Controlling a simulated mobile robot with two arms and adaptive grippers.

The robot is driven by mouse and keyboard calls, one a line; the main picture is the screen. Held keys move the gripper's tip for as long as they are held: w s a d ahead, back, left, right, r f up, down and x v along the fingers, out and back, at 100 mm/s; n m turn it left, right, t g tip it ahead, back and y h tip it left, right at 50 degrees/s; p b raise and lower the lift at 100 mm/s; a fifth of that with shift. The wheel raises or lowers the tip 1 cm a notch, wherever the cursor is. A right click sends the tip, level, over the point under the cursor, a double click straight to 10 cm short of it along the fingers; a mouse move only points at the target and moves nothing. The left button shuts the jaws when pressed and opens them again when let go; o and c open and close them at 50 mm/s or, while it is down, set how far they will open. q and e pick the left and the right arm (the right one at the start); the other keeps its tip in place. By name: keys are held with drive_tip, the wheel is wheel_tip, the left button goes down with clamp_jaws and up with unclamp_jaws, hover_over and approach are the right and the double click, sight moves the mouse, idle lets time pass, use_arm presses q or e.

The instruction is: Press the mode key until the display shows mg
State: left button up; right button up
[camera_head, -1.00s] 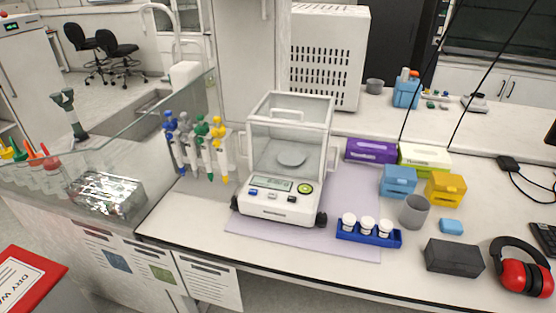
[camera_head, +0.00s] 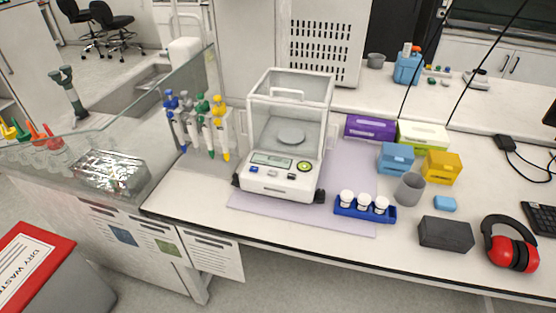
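The analytical balance (camera_head: 290,135) stands on a pale lilac mat (camera_head: 300,218) on the white bench. It has a glass draft shield and an empty round pan (camera_head: 291,136). Its front panel holds a small greenish display (camera_head: 272,160), too small to read. A blue key (camera_head: 254,169), a round green key (camera_head: 304,166) and small pale keys (camera_head: 272,172) sit around and below the display. I cannot tell from their labels which one is the mode key. Neither of my grippers shows in the head view.
A blue rack (camera_head: 364,211) with white-capped vials stands at the balance's right front. Pipettes (camera_head: 200,125) stand to its left beside a glass panel. A grey cup (camera_head: 409,187), black box (camera_head: 446,233) and red earmuffs (camera_head: 511,245) lie further right. The mat before the balance is clear.

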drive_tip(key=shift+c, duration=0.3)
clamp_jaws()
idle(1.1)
